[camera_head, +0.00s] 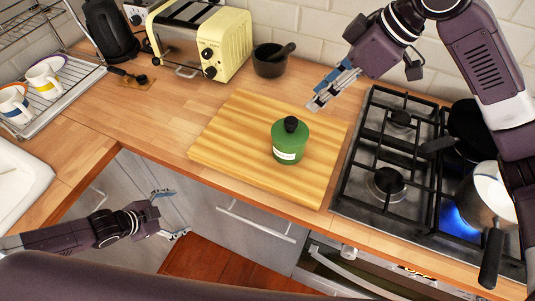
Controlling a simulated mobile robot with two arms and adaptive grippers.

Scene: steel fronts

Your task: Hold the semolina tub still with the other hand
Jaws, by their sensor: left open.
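The semolina tub is a green round tub (290,145) with a black knob on top and a white label. It stands upright on a wooden cutting board (230,128). My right gripper (316,104) is above the board's back right part, behind and to the right of the tub, apart from it. Its fingers overlap in this view, so its opening is unclear. My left gripper (172,213) is open and empty, low in front of the cabinet fronts and well to the left of the tub.
A gas hob (388,150) lies right of the board, with a black pan (468,128) and a steel pot (487,194); blue flame shows beside the pot. A yellow toaster (225,45) and dark mortar (270,66) stand behind. A dish rack with mugs (42,82) is left.

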